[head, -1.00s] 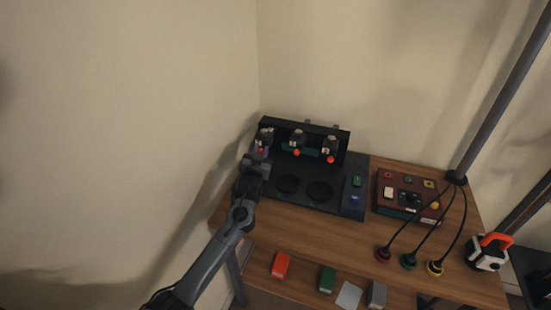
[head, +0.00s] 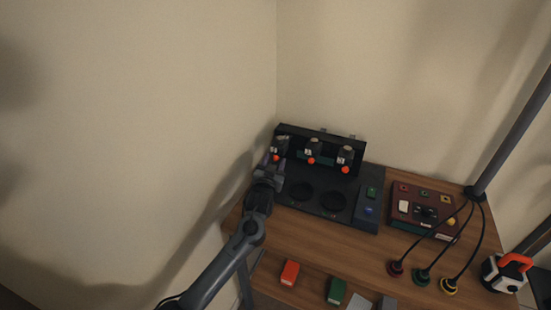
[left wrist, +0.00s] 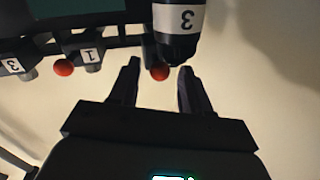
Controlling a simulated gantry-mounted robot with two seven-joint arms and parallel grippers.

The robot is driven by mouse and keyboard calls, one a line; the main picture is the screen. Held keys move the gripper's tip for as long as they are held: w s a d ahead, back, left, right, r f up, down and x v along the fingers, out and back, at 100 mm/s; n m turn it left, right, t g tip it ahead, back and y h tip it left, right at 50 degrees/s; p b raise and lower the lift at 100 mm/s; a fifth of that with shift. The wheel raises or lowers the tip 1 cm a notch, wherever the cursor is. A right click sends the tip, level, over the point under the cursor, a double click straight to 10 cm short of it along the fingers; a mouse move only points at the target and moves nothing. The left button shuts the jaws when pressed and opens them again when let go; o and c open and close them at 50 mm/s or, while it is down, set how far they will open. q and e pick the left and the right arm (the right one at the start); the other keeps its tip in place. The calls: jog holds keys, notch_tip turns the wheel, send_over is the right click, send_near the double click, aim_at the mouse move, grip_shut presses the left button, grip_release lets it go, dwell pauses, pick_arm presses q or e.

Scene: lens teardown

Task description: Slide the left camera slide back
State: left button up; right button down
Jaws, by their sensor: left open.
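The left camera slide (head: 281,144) is a dark block with a pale label and a red-orange ball knob (head: 276,158), at the left end of the black rack. In the left wrist view this slide (left wrist: 179,22) hangs close ahead with a label that looks like an upside-down 3. My left gripper (head: 271,164) is at this knob. In the left wrist view my open left gripper (left wrist: 157,75) has its two fingertips on either side of the red-orange knob (left wrist: 159,73), with gaps showing. Whether the knob lies fully between the fingers in depth is unclear. My right gripper is out of view.
The middle slide (head: 313,148) and right slide (head: 346,157) have similar knobs. A dark base with two round recesses (head: 334,202) lies in front. A dark red box (head: 423,211) and cabled plugs (head: 421,277) are to the right. A wall stands close on the left.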

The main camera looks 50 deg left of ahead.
pick_arm(q)
jog(key=p+v, duration=0.2)
jog(key=v, duration=0.6)
jog(key=shift+s+d, duration=0.2)
